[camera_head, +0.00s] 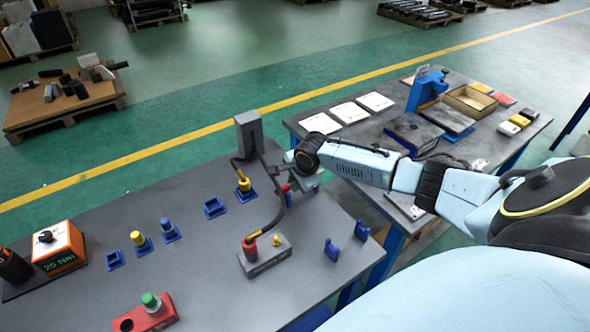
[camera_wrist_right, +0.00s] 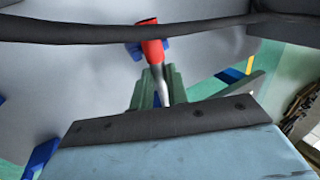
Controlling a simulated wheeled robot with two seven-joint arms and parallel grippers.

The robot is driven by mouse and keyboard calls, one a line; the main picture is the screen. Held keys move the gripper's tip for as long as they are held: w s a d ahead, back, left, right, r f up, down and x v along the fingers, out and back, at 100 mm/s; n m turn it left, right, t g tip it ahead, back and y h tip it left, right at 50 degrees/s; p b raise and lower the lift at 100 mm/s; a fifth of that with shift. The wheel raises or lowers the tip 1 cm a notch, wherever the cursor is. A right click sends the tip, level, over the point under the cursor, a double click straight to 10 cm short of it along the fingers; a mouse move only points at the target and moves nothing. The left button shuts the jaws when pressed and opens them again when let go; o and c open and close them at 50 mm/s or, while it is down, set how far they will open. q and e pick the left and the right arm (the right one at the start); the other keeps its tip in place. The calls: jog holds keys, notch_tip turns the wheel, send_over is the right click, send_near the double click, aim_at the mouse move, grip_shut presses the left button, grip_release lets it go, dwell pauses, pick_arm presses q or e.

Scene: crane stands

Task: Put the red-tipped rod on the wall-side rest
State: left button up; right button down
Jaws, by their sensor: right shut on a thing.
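My right gripper (camera_head: 281,177) is above the right part of the grey table, beside the grey post. In the right wrist view its green fingers (camera_wrist_right: 141,91) are shut on the silver shaft of the red-tipped rod (camera_wrist_right: 152,47). The red tip points away from the wrist, and blue shows just behind it. In the head view only a bit of the rod's red (camera_head: 285,188) shows by the gripper. Two blue upright rests (camera_head: 332,250) (camera_head: 362,231) stand apart near the table's right edge. I cannot tell which is the wall-side rest. My left gripper is not in view.
A grey post (camera_head: 247,134) stands near the gripper, with a dark hose (camera_head: 281,215) curving down to a grey block (camera_head: 265,258). The hose also crosses the wrist view (camera_wrist_right: 110,30). Blue sockets (camera_head: 214,208) and a red block (camera_head: 146,317) stand to the left.

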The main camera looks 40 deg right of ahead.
jog(key=shift+f, duration=0.5)
jog(key=c, duration=1.3)
grip_release()
jog(key=p+v, duration=0.5)
jog(key=p, duration=0.2)
jog(key=p+v, duration=0.2)
jog(key=v, duration=1.1)
jog(key=shift+r, duration=0.25)
